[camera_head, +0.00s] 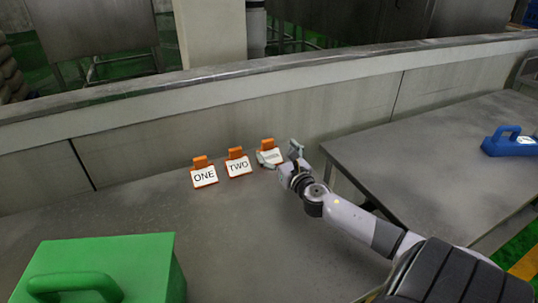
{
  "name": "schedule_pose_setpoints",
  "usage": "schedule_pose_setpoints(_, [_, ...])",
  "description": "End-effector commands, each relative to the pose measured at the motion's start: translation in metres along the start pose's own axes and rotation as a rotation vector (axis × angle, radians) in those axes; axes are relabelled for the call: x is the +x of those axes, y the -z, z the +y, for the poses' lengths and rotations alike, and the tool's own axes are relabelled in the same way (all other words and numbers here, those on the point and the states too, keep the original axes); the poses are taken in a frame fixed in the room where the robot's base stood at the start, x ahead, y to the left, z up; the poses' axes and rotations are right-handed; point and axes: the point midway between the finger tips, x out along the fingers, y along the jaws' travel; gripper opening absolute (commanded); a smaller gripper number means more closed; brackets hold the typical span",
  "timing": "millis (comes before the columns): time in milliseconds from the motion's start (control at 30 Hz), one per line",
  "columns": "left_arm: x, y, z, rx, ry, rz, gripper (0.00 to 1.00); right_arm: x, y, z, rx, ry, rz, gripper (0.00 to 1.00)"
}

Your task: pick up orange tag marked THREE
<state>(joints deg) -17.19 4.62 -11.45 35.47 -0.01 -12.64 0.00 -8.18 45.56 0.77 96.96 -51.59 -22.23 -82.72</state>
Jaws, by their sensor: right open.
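Three orange tags with white labels stand in a row on the grey metal table. The left one reads ONE (204,174), the middle one reads TWO (238,164). The third orange tag (267,145) stands at the right end of the row; its label is mostly covered by my right gripper, so its word cannot be read. My right gripper (281,154) is open at this third tag, with a finger in front of its label. Whether it touches the tag cannot be told. My left gripper is not in view.
A green box with a handle (110,262) stands at the front left of the table (245,235). A low grey wall (330,105) runs behind the tags. A second metal table (425,150) at the right bears a blue handled object (508,146). The table's middle is clear.

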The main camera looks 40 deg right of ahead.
Motion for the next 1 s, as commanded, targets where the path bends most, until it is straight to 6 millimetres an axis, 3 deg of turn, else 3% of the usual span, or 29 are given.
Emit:
schedule_pose_setpoints(167, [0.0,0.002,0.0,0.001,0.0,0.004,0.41,0.009,0.002,0.001,0.001,0.001,0.0,0.86])
schedule_pose_setpoints(533, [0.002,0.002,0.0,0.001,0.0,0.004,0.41,0.053,0.01,0.004,0.001,0.001,-0.001,0.86])
schedule_pose_setpoints(833, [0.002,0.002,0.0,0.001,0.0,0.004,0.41,0.056,0.011,0.004,0.0,-0.001,0.001,0.85])
schedule_pose_setpoints(1000, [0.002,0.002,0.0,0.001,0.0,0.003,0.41,0.056,0.011,0.004,0.0,-0.001,0.0,0.74])
